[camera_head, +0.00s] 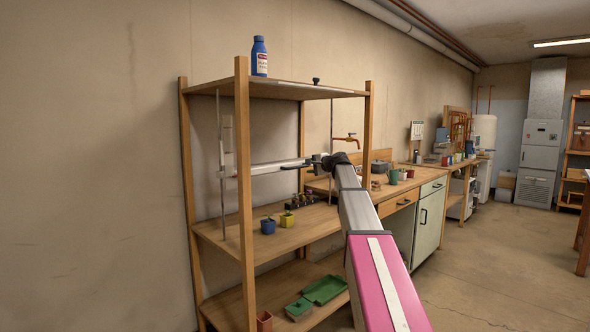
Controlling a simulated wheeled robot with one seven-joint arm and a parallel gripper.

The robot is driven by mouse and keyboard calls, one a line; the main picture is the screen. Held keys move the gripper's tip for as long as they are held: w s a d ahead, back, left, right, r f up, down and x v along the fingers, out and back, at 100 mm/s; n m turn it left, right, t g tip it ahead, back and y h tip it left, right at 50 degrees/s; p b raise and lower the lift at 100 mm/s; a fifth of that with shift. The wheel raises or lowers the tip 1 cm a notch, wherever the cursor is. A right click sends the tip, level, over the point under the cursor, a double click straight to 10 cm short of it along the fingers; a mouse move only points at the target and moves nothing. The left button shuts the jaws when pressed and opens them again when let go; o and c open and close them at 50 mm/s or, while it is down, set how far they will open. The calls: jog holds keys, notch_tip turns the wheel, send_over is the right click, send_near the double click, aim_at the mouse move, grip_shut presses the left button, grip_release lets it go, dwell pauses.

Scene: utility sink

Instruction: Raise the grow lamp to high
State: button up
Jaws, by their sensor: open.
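The grow lamp (268,168) is a long white bar, roughly level, between the middle and top boards of the wooden shelf rack. Its left end is by a thin upright rod (221,120), with a pale bracket just above. Another thin rod (332,118) stands at the right. My arm reaches up from the bottom of the view, and my dark gripper (313,162) is open at the lamp's right end. The gripper hides that end; I cannot tell whether it touches the lamp.
The rack's front posts (244,200) stand close to the lamp. A blue bottle (260,57) is on the top board. Blue (267,226) and yellow pots (287,219) stand below the lamp. Green trays (324,290) lie on the bottom board. The floor at right is clear.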

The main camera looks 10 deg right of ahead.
aim_at(297, 167)
jog(key=x, duration=1)
grip_shut()
